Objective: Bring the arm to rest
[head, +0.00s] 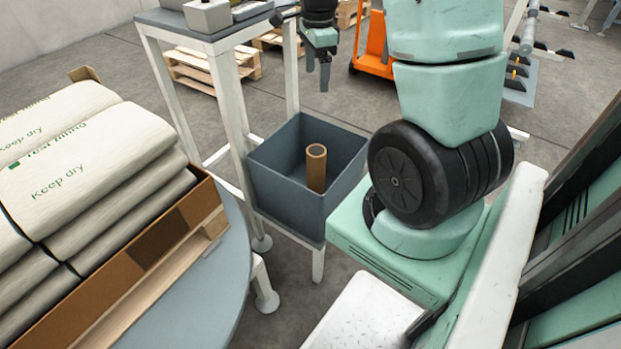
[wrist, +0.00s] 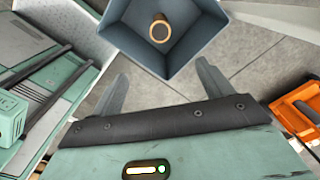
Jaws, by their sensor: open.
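My gripper (head: 318,72) hangs from my arm at the top middle of the head view, fingers pointing down. In the wrist view my gripper (wrist: 161,92) shows two spread fingers with nothing between them. A grey-blue bin (head: 272,206) stands below and in front of it, holding an upright brown cardboard tube (head: 316,168). In the wrist view the bin (wrist: 203,56) is beyond the fingertips, with the tube (wrist: 160,28) inside, seen end-on. The gripper is apart from both.
Stacked sacks (head: 95,150) lie in a cardboard-edged pallet load at left. Wooden pallets (head: 212,66) and an orange pallet truck (head: 374,52) are behind. Open floor (head: 440,145) shows beyond the bin.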

